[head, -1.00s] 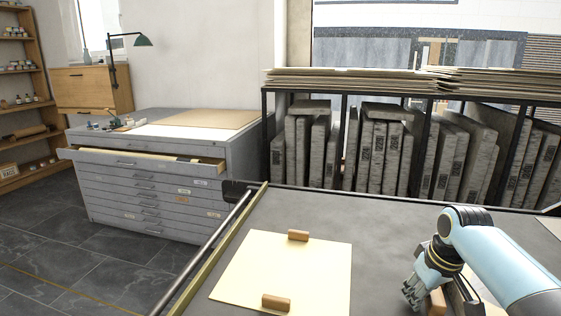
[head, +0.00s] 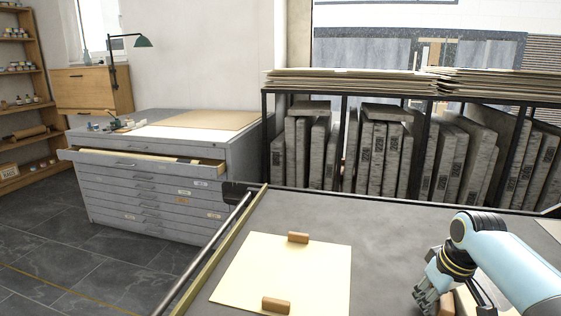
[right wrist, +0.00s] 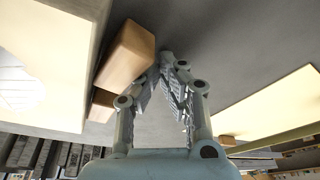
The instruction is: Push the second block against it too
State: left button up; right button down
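A brown wooden block (right wrist: 125,55) shows beside a pale slab (right wrist: 55,50) in the right wrist view. A second brown block (right wrist: 102,105) lies farther along the same slab side, partly hidden. Whether each touches the slab is hard to tell. My right gripper (right wrist: 166,58) has its fingertips together, just beside the nearer block and apparently touching it, with nothing between them. In the head view this gripper (head: 424,300) is low at the right, with a bit of a block (head: 447,304) beside it. My left gripper is out of view.
A cream sheet (head: 240,275) lies on the grey bench, with a brown block at its far edge (head: 298,237) and another near its front (head: 276,304). The bench between sheet and gripper (head: 385,250) is clear. A rack of stones (head: 380,150) stands behind.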

jog(key=shift+a, duration=0.1)
jog(key=shift+w+a+r+p, duration=0.15)
jog(key=shift+a+p, duration=0.05)
jog(key=shift+a, duration=0.4)
jog(key=shift+w+a+r+p, duration=0.15)
jog(key=shift+a+p, duration=0.05)
jog(key=shift+a, duration=0.35)
jog(key=w+p+v, duration=0.1)
jog(key=p+v, duration=0.6)
jog(key=p, duration=0.1)
jog(key=shift+w+a+r, duration=0.25)
jog(key=shift+w+r, duration=0.05)
jog(key=shift+r, duration=0.25)
